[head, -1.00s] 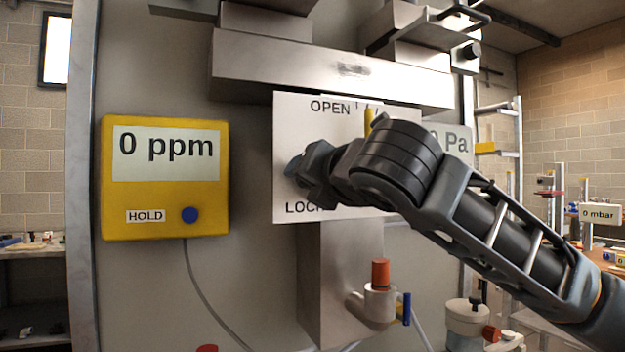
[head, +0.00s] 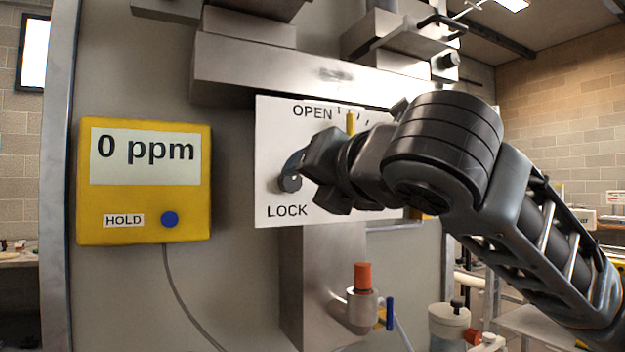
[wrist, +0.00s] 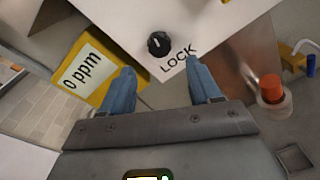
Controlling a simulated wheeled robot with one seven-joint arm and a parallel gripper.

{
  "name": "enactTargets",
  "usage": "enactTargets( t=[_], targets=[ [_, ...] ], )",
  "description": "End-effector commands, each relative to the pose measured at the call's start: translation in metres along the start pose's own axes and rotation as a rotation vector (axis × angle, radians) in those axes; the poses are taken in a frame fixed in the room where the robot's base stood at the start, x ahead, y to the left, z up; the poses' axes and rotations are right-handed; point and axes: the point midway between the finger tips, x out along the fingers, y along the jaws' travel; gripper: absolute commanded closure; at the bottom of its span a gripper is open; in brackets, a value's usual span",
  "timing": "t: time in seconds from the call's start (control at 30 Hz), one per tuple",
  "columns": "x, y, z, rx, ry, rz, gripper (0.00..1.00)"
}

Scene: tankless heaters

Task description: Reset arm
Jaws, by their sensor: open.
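My gripper (wrist: 160,92) is open in the wrist view, with two blue-grey fingers apart and nothing between them. Beyond the fingertips is a white panel (wrist: 200,25) with a black knob (wrist: 158,44) beside the word LOCK. In the head view my gripper (head: 298,170) is in front of the same white panel (head: 268,130), marked OPEN and LOCK. The dark knob (head: 288,183) shows at the panel's left part, by the fingers. My arm hides the panel's right part. A yellow lever (head: 351,123) shows near OPEN.
A yellow meter (head: 90,200) reading 0 ppm, with a HOLD label and blue button, hangs left of the panel. A metal duct (head: 300,75) runs above. Below is a valve with an orange cap (head: 362,278) and blue handle (head: 390,313). A grey wall plate lies behind.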

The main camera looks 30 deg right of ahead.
Motion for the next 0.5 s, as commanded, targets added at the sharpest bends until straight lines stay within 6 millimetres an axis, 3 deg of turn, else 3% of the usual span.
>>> enactTargets(
  t=[0.33, 0.5],
  targets=[
    [0.001, 0.001, -0.002, 0.015, 0.004, 0.007, 0.38],
    [0.002, 0.006, -0.018, 0.173, 0.038, 0.073, 0.38]
  ],
)
